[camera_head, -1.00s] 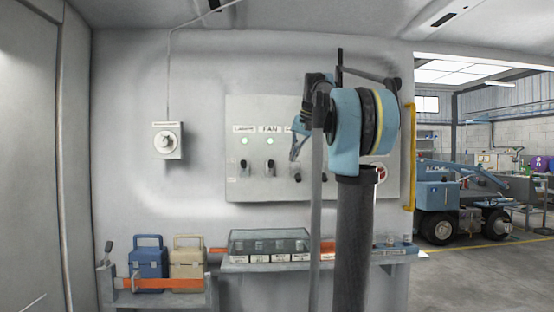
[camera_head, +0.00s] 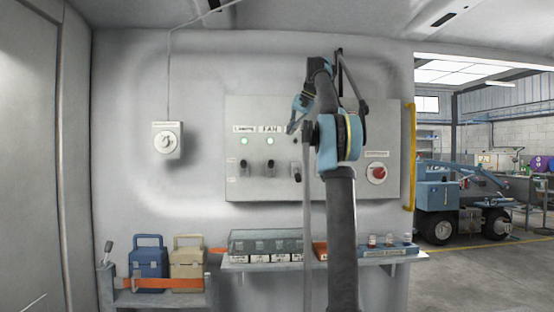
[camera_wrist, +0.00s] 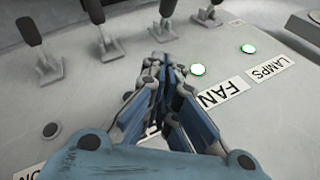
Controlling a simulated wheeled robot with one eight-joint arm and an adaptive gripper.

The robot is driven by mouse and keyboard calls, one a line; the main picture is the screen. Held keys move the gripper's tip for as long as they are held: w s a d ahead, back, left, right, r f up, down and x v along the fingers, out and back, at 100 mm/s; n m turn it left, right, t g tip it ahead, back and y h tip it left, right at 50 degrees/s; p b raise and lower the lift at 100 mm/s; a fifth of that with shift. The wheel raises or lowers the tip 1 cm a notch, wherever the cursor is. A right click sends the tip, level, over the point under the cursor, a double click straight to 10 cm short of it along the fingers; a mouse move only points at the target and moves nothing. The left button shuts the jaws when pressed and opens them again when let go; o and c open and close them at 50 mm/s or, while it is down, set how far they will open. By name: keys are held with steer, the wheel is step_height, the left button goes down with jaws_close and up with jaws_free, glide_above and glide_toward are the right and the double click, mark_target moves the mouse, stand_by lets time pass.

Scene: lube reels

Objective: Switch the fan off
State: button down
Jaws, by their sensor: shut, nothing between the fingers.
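The fan switch (camera_head: 270,168) is a black lever on a grey base, on the wall panel under the FAN label (camera_head: 270,129). Its lever appears to point up in the head view. The fan lamp (camera_head: 270,141) glows green. In the wrist view the picture is turned: the FAN label (camera_wrist: 222,92) and green lamp (camera_wrist: 198,70) lie just right of my gripper (camera_wrist: 165,65). The fan switch (camera_wrist: 163,28) stands just beyond my fingertips, apparently apart from them. My gripper (camera_head: 292,128) is shut and empty, near the panel, right of the FAN label in the head view.
The lamps switch (camera_head: 246,168) is left of the fan switch, and its lamp (camera_head: 244,141) is green. Another lever (camera_head: 296,170) is close on the right. A red knob (camera_head: 377,173) sits farther right. A shelf (camera_head: 240,264) with boxes juts out below the panel (camera_head: 330,190).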

mark_target(271, 166)
steer(key=shift+w+f, duration=0.1)
stand_by(0.3)
steer(key=x, duration=0.9)
steer(key=shift+a+f, duration=0.1)
steer(key=shift+a, duration=0.05)
steer(key=shift+s+a+f, duration=0.25)
steer(key=shift+a+f, duration=0.15)
steer(key=shift+f, duration=0.15)
steer(key=shift+s+a+f, duration=0.25)
steer(key=shift+a+f, duration=0.15)
steer(key=shift+f, duration=0.2)
steer(key=shift+s+a+f, duration=0.25)
steer(key=shift+a+f, duration=0.15)
steer(key=shift+f, duration=0.1)
steer(key=shift+s+d, duration=0.1)
steer(key=shift+d, duration=0.1)
steer(key=shift+s+a+f+t, duration=0.15)
steer(key=shift+a+t, duration=0.05)
steer(key=shift+t, duration=0.2)
